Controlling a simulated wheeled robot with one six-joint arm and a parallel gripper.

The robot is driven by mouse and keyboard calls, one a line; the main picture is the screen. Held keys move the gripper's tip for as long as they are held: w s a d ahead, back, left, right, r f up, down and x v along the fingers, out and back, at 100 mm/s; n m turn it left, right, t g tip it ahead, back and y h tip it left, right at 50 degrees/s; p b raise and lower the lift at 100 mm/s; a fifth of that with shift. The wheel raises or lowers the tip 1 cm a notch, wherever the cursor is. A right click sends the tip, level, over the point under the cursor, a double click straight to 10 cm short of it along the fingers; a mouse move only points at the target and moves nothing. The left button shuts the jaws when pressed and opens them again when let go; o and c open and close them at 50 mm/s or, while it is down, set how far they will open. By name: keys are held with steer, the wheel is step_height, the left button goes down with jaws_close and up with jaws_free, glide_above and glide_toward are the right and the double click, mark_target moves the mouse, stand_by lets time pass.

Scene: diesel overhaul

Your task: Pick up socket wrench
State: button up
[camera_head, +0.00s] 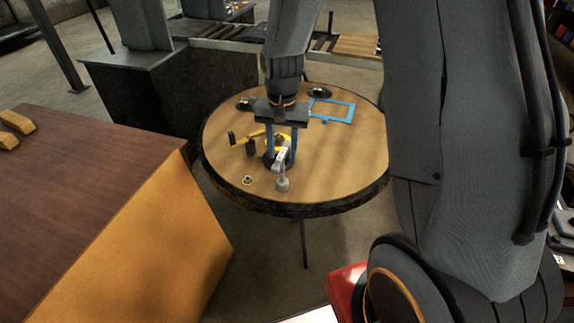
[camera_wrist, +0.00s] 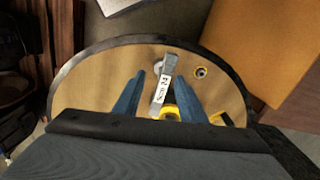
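The socket wrench (camera_head: 282,161) is a grey tool with a white label and a round grey end, near the front of the round wooden table (camera_head: 340,165). In the wrist view the wrench (camera_wrist: 164,88) runs lengthwise between the blue fingers. My gripper (camera_head: 283,158) points down over the table, fingers on either side of the wrench. In the wrist view my gripper (camera_wrist: 159,75) is open, with a visible gap on the left of the wrench and a narrower one on the right. Whether the wrench rests fully on the table is unclear.
A yellow and black tool (camera_head: 250,138) lies left of the fingers, and a small yellow ring part (camera_head: 247,180) lies in front of it. A blue frame (camera_head: 334,111) and black round parts (camera_head: 320,92) are behind. A brown-topped orange bench (camera_head: 90,190) stands left.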

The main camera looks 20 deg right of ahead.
mark_target(280, 155)
steer(key=shift+w+a+f+m+p, duration=0.1)
steer(key=shift+w+f+m+p, duration=0.2)
steer(key=shift+w+f+m, duration=0.55)
steer(key=shift+w+f, duration=0.35)
steer(key=shift+w, duration=0.05)
steer(key=shift+d+f+p, duration=0.25)
steer(key=shift+f+p, duration=0.4)
steer(key=shift+f, duration=0.9)
steer(key=shift+d+f+p, duration=0.2)
steer(key=shift+f+p, duration=0.45)
steer(key=shift+f, duration=1.55)
jaws_close()
